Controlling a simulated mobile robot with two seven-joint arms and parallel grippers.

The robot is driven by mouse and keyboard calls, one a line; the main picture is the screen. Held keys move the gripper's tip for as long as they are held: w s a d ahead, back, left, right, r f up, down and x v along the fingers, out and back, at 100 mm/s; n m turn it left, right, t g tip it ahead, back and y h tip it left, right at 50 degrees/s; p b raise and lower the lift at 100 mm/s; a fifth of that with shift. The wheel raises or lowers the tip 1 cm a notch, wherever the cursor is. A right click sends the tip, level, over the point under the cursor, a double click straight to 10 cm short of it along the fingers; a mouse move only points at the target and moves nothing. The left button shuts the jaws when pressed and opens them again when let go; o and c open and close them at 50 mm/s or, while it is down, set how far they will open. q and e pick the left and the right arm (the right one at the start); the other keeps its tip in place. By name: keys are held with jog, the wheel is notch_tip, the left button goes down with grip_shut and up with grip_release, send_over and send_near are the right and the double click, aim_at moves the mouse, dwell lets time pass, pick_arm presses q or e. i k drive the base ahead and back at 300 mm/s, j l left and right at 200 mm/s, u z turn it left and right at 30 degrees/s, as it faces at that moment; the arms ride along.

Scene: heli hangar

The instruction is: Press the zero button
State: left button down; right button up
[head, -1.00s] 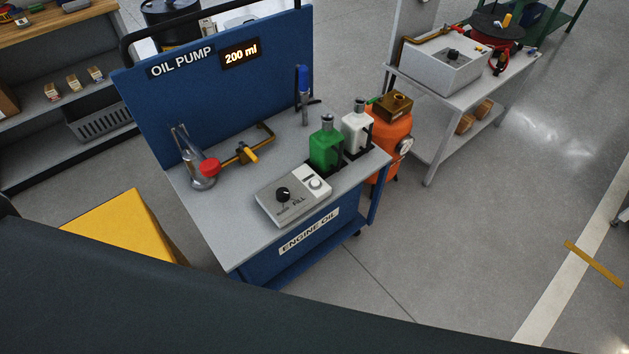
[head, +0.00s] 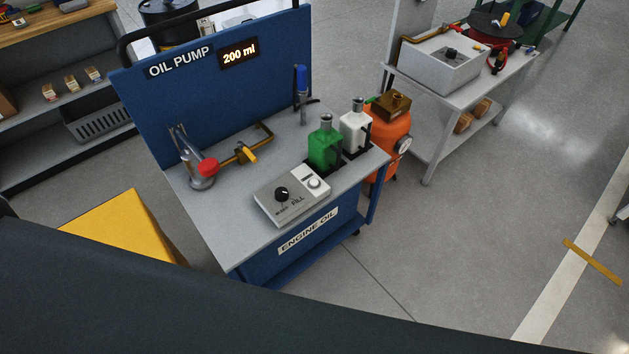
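A light grey control box (head: 291,197) sits near the front edge of the blue oil pump cart (head: 231,269). It has a black knob (head: 282,194) on its left side, lettering that seems to read "FILL", and a round pale button (head: 314,183) on its right side. I cannot read a zero label on any button. The display (head: 239,52) on the cart's back panel reads "200 ml". Neither of my grippers is in view.
An orange tank (head: 386,139) and a grey table (head: 461,92) are at the right. A yellow block (head: 125,227) is at the left.

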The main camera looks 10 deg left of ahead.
aim_at(313, 182)
jog(key=u, duration=0.45)
jog(key=i+l+u, duration=0.3)
jog(key=l+u, duration=0.15)
jog(key=i+l+u, duration=0.2)
jog(key=l, duration=0.15)
jog(key=i+l, duration=0.1)
jog(key=l, duration=0.45)
jog(key=i+l+u, duration=0.1)
jog(key=l, duration=0.5)
